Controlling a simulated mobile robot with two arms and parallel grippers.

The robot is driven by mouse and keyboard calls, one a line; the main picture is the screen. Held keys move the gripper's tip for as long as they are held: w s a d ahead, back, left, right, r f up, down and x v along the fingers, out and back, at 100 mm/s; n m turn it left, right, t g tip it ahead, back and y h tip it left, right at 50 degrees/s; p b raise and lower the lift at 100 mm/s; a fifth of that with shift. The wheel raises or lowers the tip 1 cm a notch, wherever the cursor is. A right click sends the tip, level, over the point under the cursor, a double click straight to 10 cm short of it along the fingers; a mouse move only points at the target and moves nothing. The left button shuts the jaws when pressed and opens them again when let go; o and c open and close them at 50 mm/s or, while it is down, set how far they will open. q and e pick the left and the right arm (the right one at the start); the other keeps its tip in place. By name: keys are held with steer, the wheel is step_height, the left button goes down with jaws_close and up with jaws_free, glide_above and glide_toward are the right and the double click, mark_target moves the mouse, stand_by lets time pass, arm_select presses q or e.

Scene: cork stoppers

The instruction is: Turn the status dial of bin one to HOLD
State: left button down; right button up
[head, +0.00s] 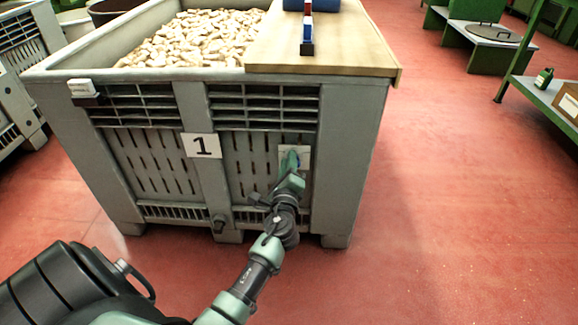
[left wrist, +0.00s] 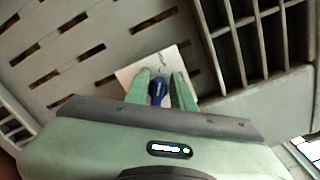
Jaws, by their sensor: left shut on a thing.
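Bin one (head: 345,150) is a large grey slatted crate with a white "1" sign (head: 202,146) on its front. A pale plate (head: 305,155) sits on the front, right of the sign. In the left wrist view the plate (left wrist: 182,62) carries a small blue dial (left wrist: 157,90). My left gripper (head: 291,160) is at the plate, and in the left wrist view its green fingers (left wrist: 159,86) are closed around the dial. The plate's lettering is too small and covered to read, so I cannot tell the dial's setting. My right gripper is not in view.
The bin is full of cork stoppers (head: 190,38), with a wooden board (head: 330,48) over its right part. Blue and red items stand on the board. A green shelf (head: 545,95) is at far right. Red floor (head: 450,200) to the right is clear.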

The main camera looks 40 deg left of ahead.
arm_select(q)
steer(key=shift+f+n, duration=0.15)
steer(key=shift+n, duration=0.25)
steer(key=c, duration=1.4)
jaws_free()
steer(key=shift+c, duration=0.2)
steer(key=shift+s, duration=0.1)
steer(key=v, duration=0.7)
steer(key=shift+s+d, duration=0.2)
steer(key=shift+s, duration=0.15)
